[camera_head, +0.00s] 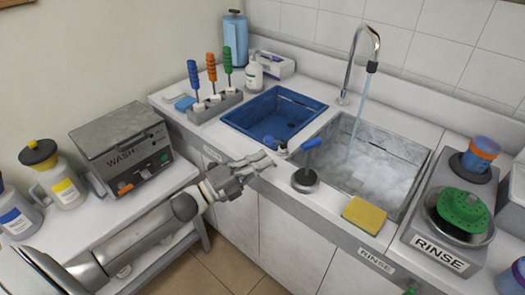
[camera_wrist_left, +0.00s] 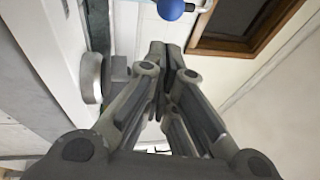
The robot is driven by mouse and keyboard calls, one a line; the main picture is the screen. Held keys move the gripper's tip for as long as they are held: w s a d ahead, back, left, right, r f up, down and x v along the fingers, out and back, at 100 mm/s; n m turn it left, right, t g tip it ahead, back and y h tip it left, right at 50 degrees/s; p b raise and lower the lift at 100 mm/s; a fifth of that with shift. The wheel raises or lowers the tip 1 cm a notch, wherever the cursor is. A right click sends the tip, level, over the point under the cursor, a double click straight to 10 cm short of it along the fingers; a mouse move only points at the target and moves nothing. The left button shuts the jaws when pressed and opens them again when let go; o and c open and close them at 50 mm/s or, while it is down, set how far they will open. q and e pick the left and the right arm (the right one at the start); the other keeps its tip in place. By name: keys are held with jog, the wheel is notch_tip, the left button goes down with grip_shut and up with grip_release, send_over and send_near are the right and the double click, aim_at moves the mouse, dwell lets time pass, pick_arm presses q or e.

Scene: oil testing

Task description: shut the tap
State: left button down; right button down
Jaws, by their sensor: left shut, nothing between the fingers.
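The tap's curved metal spout (camera_head: 356,50) rises behind the sink, and a stream of water (camera_head: 355,125) runs from it into the sink. A lever with a blue handle (camera_head: 311,144) lies at the sink's front left corner; in the left wrist view its blue round end (camera_wrist_left: 170,8) shows at the top. My left gripper (camera_head: 268,160) is shut and empty, just left of the lever, over the counter's front edge. It also shows in the left wrist view (camera_wrist_left: 172,55). I cannot tell whether its tips touch the lever. My right gripper is out of view.
The sink (camera_head: 418,152) holds foamy water. A blue basin (camera_head: 240,116) lies behind the gripper. A yellow sponge (camera_head: 364,215) lies at the front edge. A WASH machine (camera_head: 122,142) stands at left.

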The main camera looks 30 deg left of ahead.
pick_arm(q)
jog(key=shift+w+a+r, duration=0.1)
jog(key=shift+w+a, duration=0.05)
jog(key=shift+w, duration=0.45)
jog(key=shift+w+a+r, duration=0.1)
jog(key=shift+w+a, duration=0.05)
jog(key=shift+w, duration=0.4)
jog(key=shift+p, duration=0.3)
jog(key=w+d+r+n+g+y+p, duration=0.1)
jog(key=w+d+r+g+p, duration=0.1)
jog(key=w+r+p, duration=0.5)
jog(key=shift+w+d+r+y+p, duration=0.15)
jog(key=shift+w+r+y+p, duration=0.4)
jog(key=shift+p, duration=1.2)
jog(key=shift+w+f, duration=0.15)
jog(key=shift+f, duration=0.05)
dwell(0.4)
